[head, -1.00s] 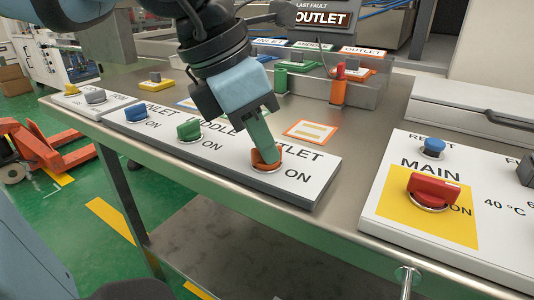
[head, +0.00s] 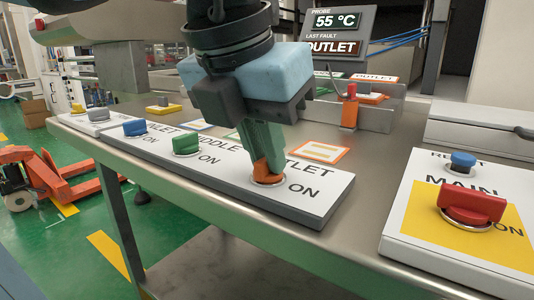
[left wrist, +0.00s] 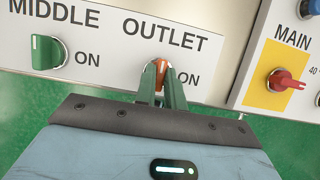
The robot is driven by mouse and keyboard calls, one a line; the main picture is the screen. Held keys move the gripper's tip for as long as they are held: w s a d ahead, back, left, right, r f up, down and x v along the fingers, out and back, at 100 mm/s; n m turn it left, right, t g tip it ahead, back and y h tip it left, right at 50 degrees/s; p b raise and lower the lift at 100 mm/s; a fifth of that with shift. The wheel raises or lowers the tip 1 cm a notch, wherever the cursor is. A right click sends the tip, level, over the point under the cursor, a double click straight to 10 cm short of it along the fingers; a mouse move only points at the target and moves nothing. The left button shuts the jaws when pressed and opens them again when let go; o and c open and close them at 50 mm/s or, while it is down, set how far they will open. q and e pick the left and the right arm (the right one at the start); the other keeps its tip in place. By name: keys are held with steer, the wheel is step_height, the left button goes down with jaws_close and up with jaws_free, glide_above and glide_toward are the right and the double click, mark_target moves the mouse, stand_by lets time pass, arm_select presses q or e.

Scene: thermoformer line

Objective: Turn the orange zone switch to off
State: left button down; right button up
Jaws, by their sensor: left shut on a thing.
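The orange zone switch (head: 268,173) is the outlet knob on the white switch panel (head: 225,183), with OUTLET printed above it and ON to its right. My left gripper (head: 264,160) comes down from above with its green fingers shut on the orange knob. In the left wrist view the orange knob (left wrist: 159,78) shows between the two fingertips (left wrist: 160,85), with its handle roughly upright in the picture. The fingers hide part of the knob and of the lettering. My right gripper is not in view.
A green middle switch (head: 186,144) and a blue inlet switch (head: 135,127) sit left on the panel. A red main switch (head: 471,205) and blue reset button (head: 462,160) are on the right panel. An orange padlock-like item (head: 349,112) stands behind.

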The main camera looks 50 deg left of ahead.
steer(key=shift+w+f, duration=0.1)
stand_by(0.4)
arm_select(q)
steer(key=c, duration=1.7)
jaws_free()
steer(key=shift+c, duration=0.2)
steer(key=shift+o, duration=1.2)
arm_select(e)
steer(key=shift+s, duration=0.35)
